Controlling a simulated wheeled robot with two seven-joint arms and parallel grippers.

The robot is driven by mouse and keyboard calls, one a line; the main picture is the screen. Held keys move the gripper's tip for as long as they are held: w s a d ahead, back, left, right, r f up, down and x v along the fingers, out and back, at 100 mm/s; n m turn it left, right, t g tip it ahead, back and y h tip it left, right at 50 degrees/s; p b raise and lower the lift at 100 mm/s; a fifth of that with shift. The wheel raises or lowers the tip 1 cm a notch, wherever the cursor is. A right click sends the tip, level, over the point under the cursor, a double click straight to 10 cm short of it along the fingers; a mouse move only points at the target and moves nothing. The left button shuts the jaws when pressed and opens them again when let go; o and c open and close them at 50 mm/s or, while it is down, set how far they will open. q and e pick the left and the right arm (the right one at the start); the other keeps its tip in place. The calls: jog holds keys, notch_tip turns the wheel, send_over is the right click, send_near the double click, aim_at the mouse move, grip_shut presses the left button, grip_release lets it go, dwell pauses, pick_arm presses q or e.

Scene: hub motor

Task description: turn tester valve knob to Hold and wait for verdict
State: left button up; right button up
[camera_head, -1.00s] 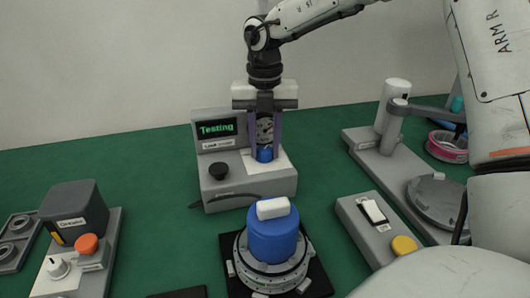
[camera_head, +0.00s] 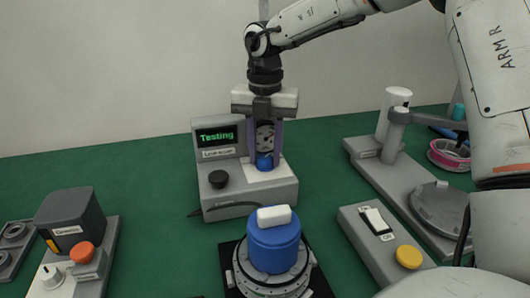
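The leak tester (camera_head: 247,199) is a grey box in the middle of the table. Its screen (camera_head: 216,135) reads "Testing" in green. A black round knob (camera_head: 218,179) sits on the left of its top. A small blue part (camera_head: 264,161) stands on the white area at the right of the top, below a round gauge-like face (camera_head: 265,136). My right gripper (camera_head: 264,154) reaches down over this part from above, its fingers apart on either side of it. Narrow gaps seem to show between fingers and part. My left gripper is not in view.
A blue-capped hub motor (camera_head: 273,245) sits on a black base in front of the tester. A grey device with an orange button (camera_head: 81,252) is at left. A yellow-button box (camera_head: 408,257) and a grey stand (camera_head: 392,150) are at right. Green table shows between them.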

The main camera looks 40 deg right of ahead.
aim_at(265, 158)
jog(key=shift+r, duration=0.1)
notch_tip(265, 158, up, 10)
jog(key=p, duration=0.1)
dwell(0.6)
dwell(0.4)
